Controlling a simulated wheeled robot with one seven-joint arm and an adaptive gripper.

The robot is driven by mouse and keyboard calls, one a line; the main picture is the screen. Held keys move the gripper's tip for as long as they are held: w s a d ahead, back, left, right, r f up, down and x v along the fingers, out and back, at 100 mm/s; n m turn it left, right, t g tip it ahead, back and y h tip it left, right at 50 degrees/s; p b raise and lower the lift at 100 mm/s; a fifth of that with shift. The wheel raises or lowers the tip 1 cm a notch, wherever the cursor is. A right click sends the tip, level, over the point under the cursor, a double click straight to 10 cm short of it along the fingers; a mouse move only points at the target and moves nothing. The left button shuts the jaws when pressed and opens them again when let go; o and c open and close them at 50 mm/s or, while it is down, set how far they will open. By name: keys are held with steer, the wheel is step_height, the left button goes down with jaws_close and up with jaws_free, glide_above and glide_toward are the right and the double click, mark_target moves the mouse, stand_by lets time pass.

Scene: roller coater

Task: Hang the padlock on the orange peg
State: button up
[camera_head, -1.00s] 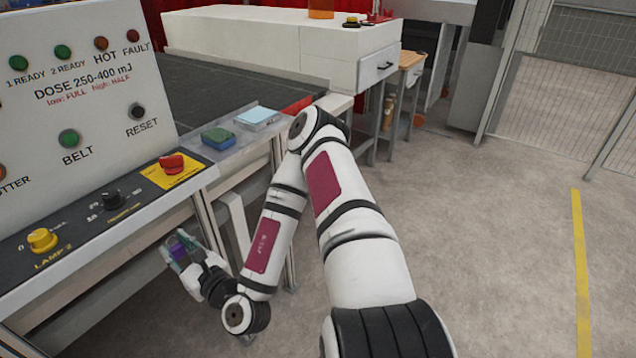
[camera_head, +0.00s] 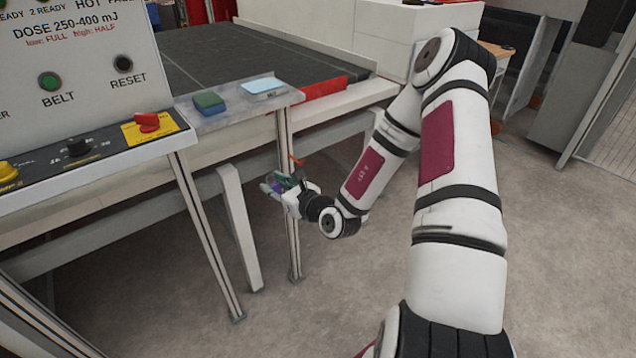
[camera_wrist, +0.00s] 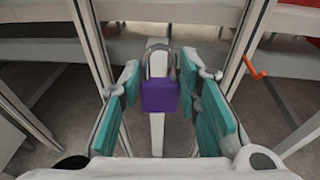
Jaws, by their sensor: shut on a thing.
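The purple padlock (camera_wrist: 159,96) with its grey metal shackle upward is upright between the teal-padded fingers of my gripper (camera_wrist: 159,84) in the wrist view. My gripper is shut on it. In the head view the peg (camera_head: 296,160) is just above my gripper, on the front post.
The peg's post (camera_head: 289,220) and a white leg (camera_head: 240,225) stand under the machine. A control panel (camera_head: 80,160) with knobs is at the left. The floor at right is clear.

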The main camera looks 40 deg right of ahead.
steer(key=w+d+f+m+g+h+b, duration=0.1)
steer(key=d+f+b, duration=0.2)
steer(key=d, duration=0.5)
steer(key=w+d+f+g+h+b, duration=0.1)
steer(key=d+f+b, duration=0.2)
steer(key=d, duration=0.6)
steer(key=r+b+x, duration=0.1)
steer(key=b+x, duration=0.3)
steer(key=x, duration=0.5)
steer(key=shift+w+a+r+t+y+b, duration=0.3)
steer(key=shift+w+r+t+b, duration=0.05)
steer(key=shift+w+r+t, duration=0.05)
steer(key=shift+w+f+t+b, duration=0.4)
steer(key=shift+t+b, duration=0.2)
steer(key=shift+b, duration=0.8)
steer(key=shift+w+f+t+b, duration=0.3)
steer(key=shift+w+t+b, duration=0.3)
steer(key=shift+b, duration=0.45)
steer(key=shift+w+f+t+b, duration=0.3)
steer(key=shift+w+t+b, duration=0.3)
steer(key=shift+b, duration=0.4)
steer(key=shift+w, duration=0.2)
